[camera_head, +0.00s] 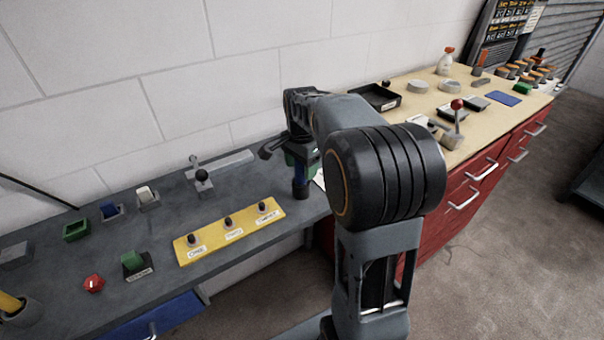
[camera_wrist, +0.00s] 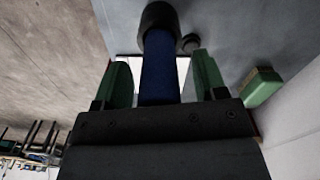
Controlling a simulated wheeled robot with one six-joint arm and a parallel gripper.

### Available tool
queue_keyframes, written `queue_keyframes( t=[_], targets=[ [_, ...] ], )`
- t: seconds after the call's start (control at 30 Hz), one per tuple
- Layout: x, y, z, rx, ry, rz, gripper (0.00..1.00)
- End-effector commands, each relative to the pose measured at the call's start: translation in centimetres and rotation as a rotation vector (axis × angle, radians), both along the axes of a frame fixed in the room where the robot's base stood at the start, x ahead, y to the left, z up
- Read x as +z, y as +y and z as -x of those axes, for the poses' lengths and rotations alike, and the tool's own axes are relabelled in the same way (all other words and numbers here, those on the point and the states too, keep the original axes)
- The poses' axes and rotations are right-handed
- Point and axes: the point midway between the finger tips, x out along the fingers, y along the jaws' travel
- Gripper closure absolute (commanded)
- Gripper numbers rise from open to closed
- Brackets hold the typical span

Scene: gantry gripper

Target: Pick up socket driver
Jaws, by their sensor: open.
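The socket driver, a blue shaft with a thick black end, shows in the wrist view (camera_wrist: 158,80) between my gripper's two green fingers. My gripper (camera_wrist: 162,60) is open, with a finger on each side of the blue part and visible gaps beside it. In the head view the driver (camera_head: 300,188) appears upright at the right end of the grey bench, its black end low. My gripper (camera_head: 292,156) is at its upper part, partly hidden by my arm. I cannot tell whether the driver touches the bench.
A yellow panel (camera_head: 215,240) with several knobs lies left of the driver. A small grey fixture with a black ball (camera_head: 202,176) stands behind it. The tan workbench (camera_head: 415,105) holds a black tray (camera_head: 378,104).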

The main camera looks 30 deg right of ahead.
Motion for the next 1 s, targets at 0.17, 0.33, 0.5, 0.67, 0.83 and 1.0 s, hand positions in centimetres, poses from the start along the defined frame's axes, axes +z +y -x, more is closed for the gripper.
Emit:
queue_keyframes(
  t=[0.17,0.33,0.5,0.67,0.83,1.0],
  targets=[
    [0.02,0.0,0.0,0.0,0.0,0.0,0.43],
    [0.03,0.0,0.0,0.0,0.0,0.0,0.6],
    [0.04,0.0,0.01,0.0,0.0,0.0,0.76],
    [0.05,-0.01,0.01,0.0,0.0,0.0,0.91],
    [0.11,-0.02,-0.02,0.0,-0.001,0.001,0.92],
    [0.43,-0.02,-0.04,0.0,-0.002,0.0,0.92]
  ],
)
